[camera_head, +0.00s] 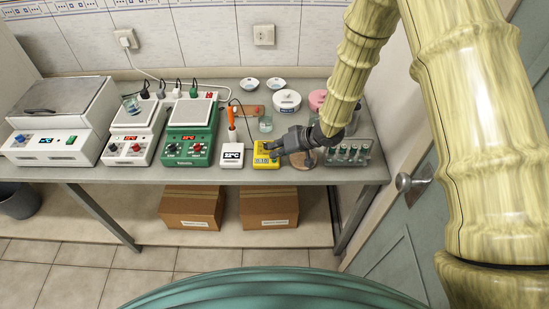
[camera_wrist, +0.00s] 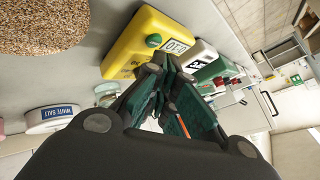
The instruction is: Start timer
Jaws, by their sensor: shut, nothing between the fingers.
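The yellow timer (camera_head: 262,160) stands on the bench near its front edge, between the white 22°C unit and the vial rack. My gripper (camera_head: 272,148) is just right of and above the timer. In the wrist view my gripper (camera_wrist: 170,75) is shut and empty, its fingertips close to the timer's face beside the display. I cannot tell whether they touch it. The gripper hides part of the timer in the head view.
A white 22°C unit (camera_head: 231,154) with an orange probe stands left of the timer. A vial rack (camera_head: 348,152) is to the right, and a glass beaker (camera_head: 265,123) is behind. A green hotplate (camera_head: 188,141) is farther left. The bench front edge (camera_head: 230,176) is close by.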

